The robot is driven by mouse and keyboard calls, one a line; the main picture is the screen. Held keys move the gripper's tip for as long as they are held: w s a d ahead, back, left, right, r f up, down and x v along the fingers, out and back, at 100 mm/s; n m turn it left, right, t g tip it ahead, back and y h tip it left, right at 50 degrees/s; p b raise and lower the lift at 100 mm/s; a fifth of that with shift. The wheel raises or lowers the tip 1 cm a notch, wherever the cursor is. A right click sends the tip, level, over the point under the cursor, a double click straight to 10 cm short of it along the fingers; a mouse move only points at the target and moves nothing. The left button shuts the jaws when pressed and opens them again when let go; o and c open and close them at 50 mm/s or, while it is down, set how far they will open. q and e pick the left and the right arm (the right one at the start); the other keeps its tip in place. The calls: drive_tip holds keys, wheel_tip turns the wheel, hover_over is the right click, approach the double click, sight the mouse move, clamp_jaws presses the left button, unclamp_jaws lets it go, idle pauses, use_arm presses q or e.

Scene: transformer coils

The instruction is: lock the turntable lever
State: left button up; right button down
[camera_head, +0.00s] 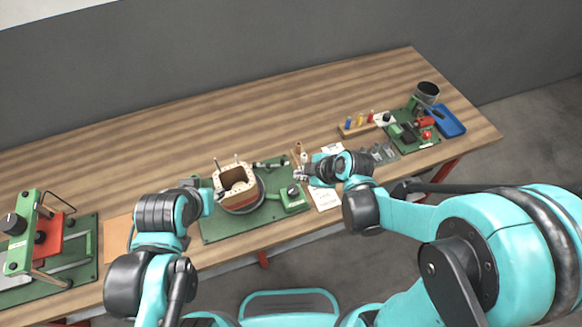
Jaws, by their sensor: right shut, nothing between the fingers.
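A thin lever-like rod with a dark end (271,164) lies behind; I cannot tell which part is the locking lever. My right gripper (300,174) is shut and empty, just above the plate's right end near the knob. My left gripper (219,194) is small and partly hidden, near the former's left side.
At the right are a wooden rack with coloured pieces (357,129), a green fixture (405,133) and a blue tray (449,121). A green and red press (40,243) stands at the far left. White paper (326,196) lies by my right arm. The back of the bench is clear.

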sight(282, 165)
drive_tip(key=b+x, duration=0.3)
drive_tip(key=x, duration=0.7)
drive_tip(key=shift+b, duration=0.35)
drive_tip(key=w, duration=0.3)
drive_tip(key=shift+w+r, duration=0.1)
drive_tip(key=shift+w, duration=0.4)
drive_tip(key=shift+w+d+n+g+y+b, duration=0.25)
drive_tip(key=shift+w+n+g+y+b, duration=0.2)
drive_tip(key=shift+n, duration=0.45)
drive_tip(key=shift+w+d+n+g+y+b, duration=0.2)
drive_tip(key=shift+w+n+g+y+b, duration=0.25)
drive_tip(key=shift+w+n, duration=0.6)
drive_tip(key=w+n+g, duration=0.1)
drive_tip(key=n, duration=0.2)
drive_tip(key=shift+w+g, duration=0.1)
drive_tip(key=shift+g, duration=0.3)
drive_tip(key=shift+w+a+n+g+y, duration=0.15)
drive_tip(key=shift+w+n+g+y, duration=0.15)
drive_tip(key=shift+w+n+g, duration=0.5)
drive_tip(key=shift+w+a+n, duration=0.1)
drive_tip(key=shift+a+n, duration=0.05)
drive_tip(key=shift+n, duration=0.1)
drive_tip(key=shift+w, duration=0.1)
